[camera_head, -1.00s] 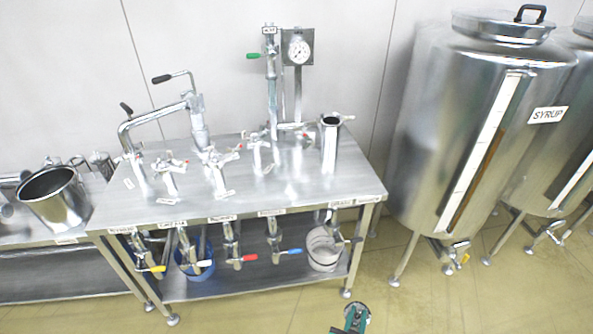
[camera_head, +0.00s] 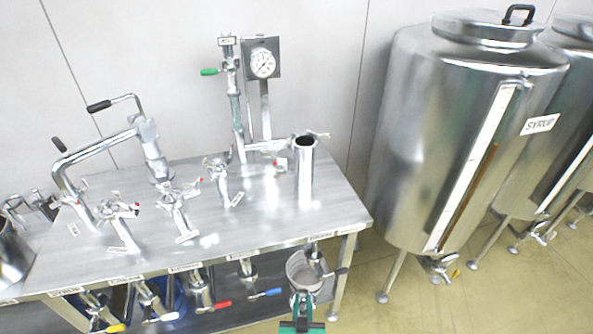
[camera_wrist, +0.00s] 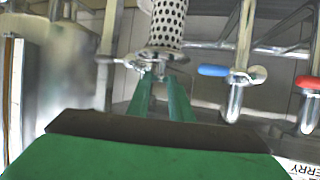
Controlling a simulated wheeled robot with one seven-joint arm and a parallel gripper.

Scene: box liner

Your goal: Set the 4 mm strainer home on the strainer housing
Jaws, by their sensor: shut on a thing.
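The strainer (camera_wrist: 168,25) is a perforated steel tube with a flanged end, in the wrist view. My gripper (camera_wrist: 158,78) has its green fingers shut on the strainer's flanged end. In the head view my gripper (camera_head: 302,322) is at the bottom edge, in front of the bench's right end; the strainer is hard to make out there. The likely strainer housing is the upright open-topped steel cylinder (camera_head: 305,178) on the bench's right end, with a clamp at its rim. My gripper is nearer and lower than it, well apart. The strainer's hole size cannot be read.
The steel bench (camera_head: 250,222) carries several valves and pipes, and a gauge (camera_head: 263,63) on a post. Coloured tap handles, such as the blue one (camera_head: 265,293), jut from its front. A grey bucket (camera_head: 298,268) is below. A syrup tank (camera_head: 440,150) stands right.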

